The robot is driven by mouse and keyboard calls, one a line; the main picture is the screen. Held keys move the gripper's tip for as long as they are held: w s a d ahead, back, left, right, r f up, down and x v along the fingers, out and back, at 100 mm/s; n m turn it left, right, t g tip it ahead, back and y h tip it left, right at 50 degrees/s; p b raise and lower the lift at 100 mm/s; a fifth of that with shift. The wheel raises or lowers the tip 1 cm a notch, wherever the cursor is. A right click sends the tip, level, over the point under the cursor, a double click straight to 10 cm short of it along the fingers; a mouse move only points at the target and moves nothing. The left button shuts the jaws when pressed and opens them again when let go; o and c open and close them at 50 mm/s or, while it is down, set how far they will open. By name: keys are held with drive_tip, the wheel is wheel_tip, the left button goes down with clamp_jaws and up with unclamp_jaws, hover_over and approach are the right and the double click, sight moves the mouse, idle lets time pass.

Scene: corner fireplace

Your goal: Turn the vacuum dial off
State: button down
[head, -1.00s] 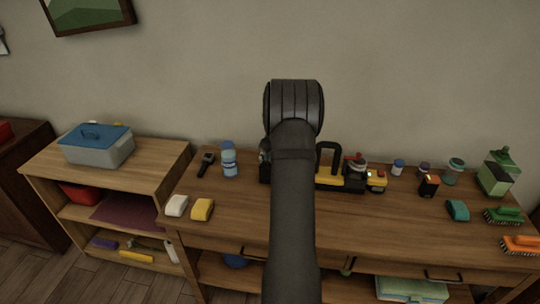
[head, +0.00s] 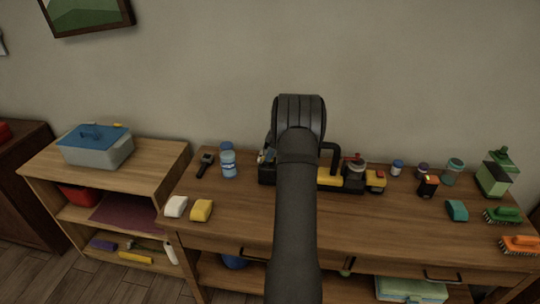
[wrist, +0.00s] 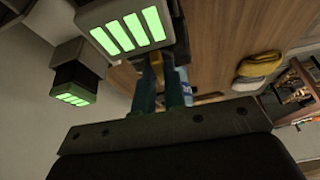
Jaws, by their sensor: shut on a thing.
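My gripper (wrist: 166,90) shows in the wrist view as two teal fingers close together, shut on a small yellow piece (wrist: 156,66) at their tips. I cannot tell whether this piece is the vacuum dial. A black and yellow device (head: 328,181) with a black handle stands just right of my arm on the bench. No vacuum dial can be clearly made out.
The bench (head: 330,225) has a clear front middle. Small jars, a green bottle (head: 493,179) and brushes stand right. A second green-lit dark box (wrist: 74,80) is left in the wrist view.

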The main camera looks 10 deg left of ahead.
drive_tip(key=shift+n, duration=0.4)
drive_tip(key=c, duration=1.5)
unclamp_jaws()
drive_tip(key=v, duration=1.7)
drive_tip(key=shift+w+r, duration=0.25)
drive_tip(key=shift+f, duration=0.1)
drive_tip(key=x, duration=1.7)
drive_tip(key=shift+s+f, duration=0.15)
drive_tip(key=shift+s, duration=0.05)
